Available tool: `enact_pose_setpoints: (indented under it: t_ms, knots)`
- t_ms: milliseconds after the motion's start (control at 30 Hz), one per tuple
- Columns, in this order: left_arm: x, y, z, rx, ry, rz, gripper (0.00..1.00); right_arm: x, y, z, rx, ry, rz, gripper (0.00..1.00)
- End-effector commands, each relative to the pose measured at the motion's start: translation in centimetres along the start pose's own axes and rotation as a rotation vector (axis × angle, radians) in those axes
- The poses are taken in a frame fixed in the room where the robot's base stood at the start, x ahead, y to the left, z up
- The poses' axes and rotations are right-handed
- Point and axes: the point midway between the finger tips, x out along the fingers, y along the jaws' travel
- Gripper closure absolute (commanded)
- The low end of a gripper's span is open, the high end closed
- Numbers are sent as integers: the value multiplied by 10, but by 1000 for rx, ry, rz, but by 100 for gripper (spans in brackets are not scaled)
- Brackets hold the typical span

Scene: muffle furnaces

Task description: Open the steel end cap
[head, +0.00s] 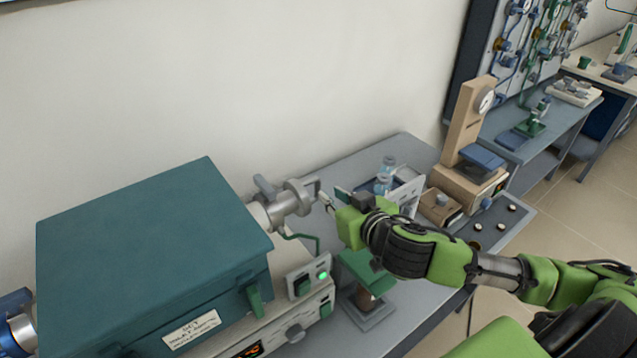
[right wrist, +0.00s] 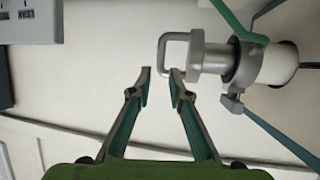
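The steel end cap (head: 298,197) sits on the right end of the furnace (head: 150,240) tube in the head view. In the right wrist view the end cap (right wrist: 215,62) is at the upper right, with a loop handle (right wrist: 163,55) on its left side. My right gripper (head: 325,200) is just right of the cap in the head view. Its two fingers (right wrist: 161,78) are apart in the wrist view, with the lower end of the loop between the tips in the picture. I cannot tell whether they touch it. My left gripper is not in view.
A control box with a green light (head: 311,279) stands below the tube. A green-topped stand (head: 365,270) is under my right arm. A rack with bottles (head: 385,178) and a beige press-like instrument (head: 468,140) stand farther right on the grey bench (head: 400,320).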

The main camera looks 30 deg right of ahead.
Motion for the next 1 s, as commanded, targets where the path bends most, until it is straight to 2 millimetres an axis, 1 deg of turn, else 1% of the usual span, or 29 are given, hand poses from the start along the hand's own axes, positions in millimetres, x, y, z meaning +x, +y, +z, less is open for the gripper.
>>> enact_pose_setpoints:
  t_ms: [33,300,500,700,967,1000]
  knots:
    - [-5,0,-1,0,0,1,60,9,0,-4,2,3,1,82]
    - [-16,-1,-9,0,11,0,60,58,-1,-3,1,1,0,82]
    - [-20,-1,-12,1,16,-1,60,82,0,-2,0,0,0,82]
    - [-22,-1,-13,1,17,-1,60,91,-1,-1,0,0,-1,82]
    - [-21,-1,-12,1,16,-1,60,92,-1,0,-1,0,-2,82]
    - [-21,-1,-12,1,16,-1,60,92,-1,0,-1,0,-2,93]
